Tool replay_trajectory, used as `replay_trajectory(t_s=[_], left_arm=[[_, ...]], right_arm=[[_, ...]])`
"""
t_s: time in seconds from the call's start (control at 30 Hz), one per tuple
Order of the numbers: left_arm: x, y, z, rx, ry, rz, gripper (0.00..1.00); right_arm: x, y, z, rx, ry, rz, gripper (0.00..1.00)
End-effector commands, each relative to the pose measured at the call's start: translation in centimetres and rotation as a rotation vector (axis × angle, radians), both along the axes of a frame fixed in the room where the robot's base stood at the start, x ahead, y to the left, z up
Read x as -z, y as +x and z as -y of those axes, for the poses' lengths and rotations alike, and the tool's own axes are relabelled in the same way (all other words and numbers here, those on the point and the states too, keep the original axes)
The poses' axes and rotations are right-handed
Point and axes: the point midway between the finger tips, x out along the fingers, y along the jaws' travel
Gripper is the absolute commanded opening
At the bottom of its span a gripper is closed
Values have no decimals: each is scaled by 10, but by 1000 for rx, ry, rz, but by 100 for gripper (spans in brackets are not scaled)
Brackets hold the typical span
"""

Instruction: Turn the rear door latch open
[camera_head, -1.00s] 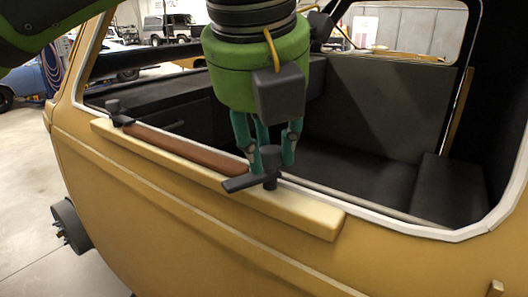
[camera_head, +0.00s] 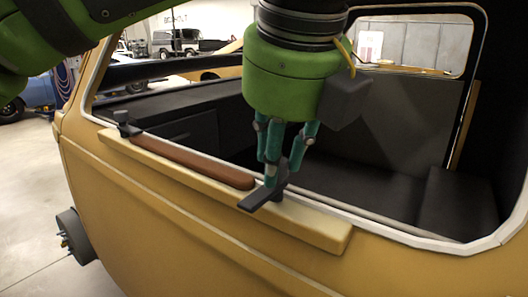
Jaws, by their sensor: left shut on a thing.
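The near dark latch (camera_head: 262,199) sits on the yellow ledge (camera_head: 318,231) below the window opening of a yellow vehicle shell. Its flat handle points toward the lower left of the picture. My left gripper (camera_head: 275,178) comes down from above with teal fingers shut on the latch, and the fingers partly hide its knob. A second dark latch (camera_head: 124,122) stands at the far left end of the ledge, apart from the gripper. My right gripper is not in view.
A brown wooden strip (camera_head: 190,160) runs along the ledge between the latches. The white-edged window frame (camera_head: 420,241) borders the dark interior behind. A wheel hub (camera_head: 72,236) sticks out at the lower left. Bare floor (camera_head: 25,190) lies at left.

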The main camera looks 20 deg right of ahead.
Motion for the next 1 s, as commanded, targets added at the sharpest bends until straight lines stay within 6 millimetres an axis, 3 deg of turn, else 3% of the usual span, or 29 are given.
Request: replay_trajectory(t_s=[0.27,0.3,0.33,0.37,0.73,1.0], left_arm=[[-6,4,-1,-10,-15,15,0],[-6,4,-1,-10,-14,14,33],[-6,4,-1,-10,-14,15,45],[-5,4,-1,-10,-14,15,50],[-5,1,0,-5,-4,9,50],[-43,-14,0,-8,-7,12,50]], right_arm=[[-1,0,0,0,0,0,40],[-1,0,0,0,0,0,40],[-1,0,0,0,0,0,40],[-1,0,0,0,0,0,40],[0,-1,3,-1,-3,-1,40],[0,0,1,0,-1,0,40]])
